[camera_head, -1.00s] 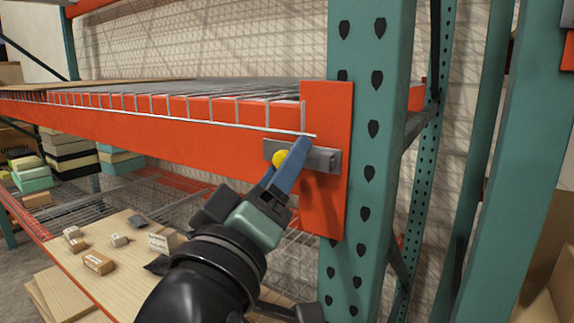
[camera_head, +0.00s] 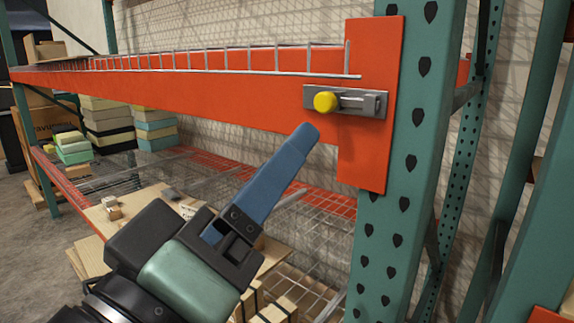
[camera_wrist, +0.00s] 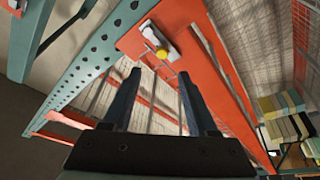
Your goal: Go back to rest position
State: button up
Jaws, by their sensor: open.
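My gripper (camera_head: 306,132) has blue fingers and stands in front of the orange shelf beam, below and to the left of the grey latch plate. In the wrist view my gripper (camera_wrist: 160,74) shows its two fingers spread apart with nothing between them. The grey latch plate (camera_head: 365,102) with its yellow knob (camera_head: 325,102) is fixed on the orange end plate. The knob also shows in the wrist view (camera_wrist: 161,53), beyond the fingertips. A visible gap separates the fingers from the knob.
The orange beam (camera_head: 220,100) and green post (camera_head: 410,150) stand close ahead. A lower wire shelf (camera_head: 320,235) holds boards and small boxes. Stacked boxes (camera_head: 108,122) stand at the back left. Another green post (camera_head: 520,240) is at the right.

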notch_tip(320, 180, up, 11)
jog(key=s+d+m+t+y, duration=0.2)
jog(key=m+t+y, duration=0.2)
jog(key=t+y, duration=0.4)
jog(key=shift+d+m+y, duration=0.25)
jog(key=shift+m+y, duration=0.05)
jog(key=shift+m, duration=0.1)
